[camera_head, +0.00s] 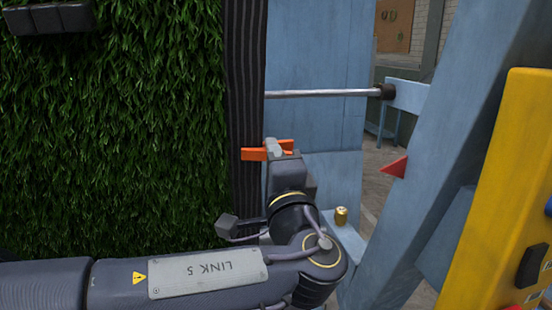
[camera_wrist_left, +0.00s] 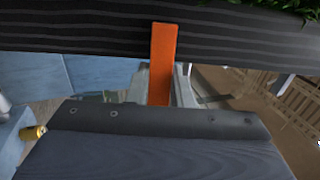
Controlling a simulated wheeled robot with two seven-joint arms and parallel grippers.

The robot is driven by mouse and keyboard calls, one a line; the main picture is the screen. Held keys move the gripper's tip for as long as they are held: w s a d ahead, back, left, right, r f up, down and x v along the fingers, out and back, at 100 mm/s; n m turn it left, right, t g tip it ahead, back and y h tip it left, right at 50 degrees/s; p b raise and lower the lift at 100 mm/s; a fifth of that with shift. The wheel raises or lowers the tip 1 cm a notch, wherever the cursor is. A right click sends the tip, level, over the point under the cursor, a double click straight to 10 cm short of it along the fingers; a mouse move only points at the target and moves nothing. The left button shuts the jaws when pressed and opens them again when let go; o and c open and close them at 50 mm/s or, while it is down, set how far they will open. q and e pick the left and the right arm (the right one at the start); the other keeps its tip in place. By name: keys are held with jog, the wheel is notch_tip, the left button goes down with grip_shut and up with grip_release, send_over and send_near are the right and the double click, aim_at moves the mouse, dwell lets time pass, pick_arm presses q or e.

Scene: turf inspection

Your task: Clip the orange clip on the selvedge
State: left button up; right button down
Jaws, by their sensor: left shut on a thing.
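The orange clip (camera_head: 254,154) is held in my left gripper (camera_head: 275,147), at the right edge of the turf. The clip also shows in the left wrist view (camera_wrist_left: 162,62), where it reaches over the dark selvedge. The selvedge (camera_head: 246,80) is a dark, ribbed vertical strip along the right side of the green turf (camera_head: 120,130). The clip's left end overlaps the selvedge in the head view. I cannot tell whether its jaws are around the strip or only in front of it. My right gripper is in neither view.
A metal rod (camera_head: 325,93) runs right from beside the selvedge to a blue frame (camera_head: 430,150). A yellow panel (camera_head: 505,190) is at the far right. A dark block (camera_head: 50,18) is at the turf's top left.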

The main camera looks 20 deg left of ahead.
pick_arm(q)
jog(key=shift+b, duration=0.3)
dwell(0.6)
jog(key=shift+d, duration=0.1)
jog(key=o, duration=0.8)
jog(key=shift+s, duration=0.15)
jog(key=shift+o, duration=0.4)
